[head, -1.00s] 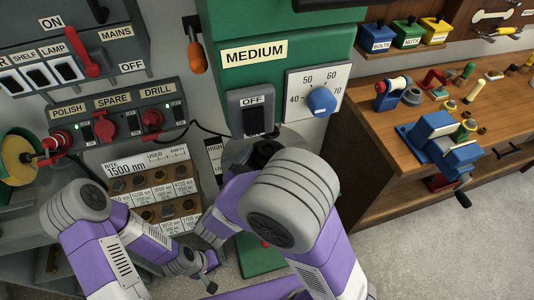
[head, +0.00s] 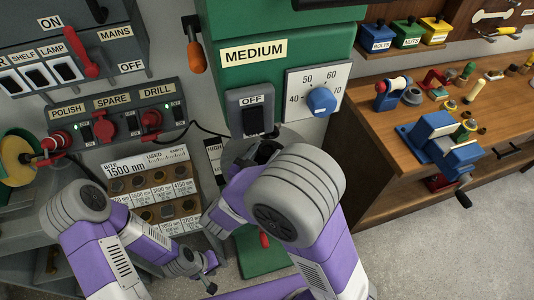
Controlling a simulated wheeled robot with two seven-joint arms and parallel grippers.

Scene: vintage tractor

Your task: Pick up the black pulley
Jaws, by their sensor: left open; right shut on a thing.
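I cannot make out the black pulley for certain. A dark round part (head: 266,151) shows under the green machine (head: 230,85), partly covered by my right arm, and I cannot tell what it is. My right arm reaches in front of the machine, and its gripper is hidden, so neither its fingers nor anything held shows. My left gripper (head: 209,273) is open and empty, low in front of the grey cabinet and left of the machine's green base.
A bit rack (head: 155,190) stands behind my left arm. Switch panels (head: 115,115) are above it. A wooden workbench (head: 400,145) with a blue vise (head: 440,145) and small tools stands at right. The floor (head: 450,260) at lower right is clear.

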